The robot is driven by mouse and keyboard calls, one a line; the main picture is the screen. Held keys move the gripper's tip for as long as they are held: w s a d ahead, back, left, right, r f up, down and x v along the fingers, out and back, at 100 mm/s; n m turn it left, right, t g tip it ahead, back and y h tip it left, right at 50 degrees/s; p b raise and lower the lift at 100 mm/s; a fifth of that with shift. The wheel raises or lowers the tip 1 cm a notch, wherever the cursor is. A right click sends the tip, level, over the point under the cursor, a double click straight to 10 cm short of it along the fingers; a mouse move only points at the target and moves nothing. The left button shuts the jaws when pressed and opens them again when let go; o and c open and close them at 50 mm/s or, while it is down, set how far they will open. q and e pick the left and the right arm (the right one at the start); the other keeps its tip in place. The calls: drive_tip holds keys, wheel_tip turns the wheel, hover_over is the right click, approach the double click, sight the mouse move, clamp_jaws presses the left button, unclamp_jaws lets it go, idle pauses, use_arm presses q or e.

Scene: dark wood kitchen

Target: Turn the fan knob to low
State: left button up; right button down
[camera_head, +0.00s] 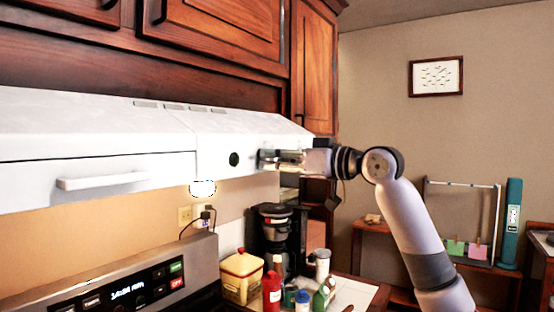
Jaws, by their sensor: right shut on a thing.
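The white range hood (90,130) runs across the left and middle of the head view, under the wooden cabinets. A round black knob (234,159) sits uncovered on its front face. My right gripper (268,159) is at the hood's front face, just right of that black knob and apart from it. It is shut on what looks like the fan knob, which the fingers hide. The hidden knob's setting cannot be read. My right arm comes in from the lower right. My left gripper is not in view.
A stove control panel (130,285) is at lower left. A black coffee maker (275,228), a yellow canister (240,276) and several bottles crowd the counter below my gripper. Wooden cabinets (215,30) hang above the hood. Open room lies to the right, before shelves (372,232).

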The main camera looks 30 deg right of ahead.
drive_tip(key=shift+a+r+m+p, duration=0.1)
drive_tip(key=shift+m+p, duration=0.7)
drive_tip(key=shift+m, duration=1.45)
drive_tip(key=shift+a+m+p, duration=0.1)
drive_tip(key=shift+m+p, duration=0.65)
drive_tip(key=shift+m, duration=1.5)
drive_tip(key=c, duration=1.3)
unclamp_jaws()
drive_tip(key=v, duration=1.2)
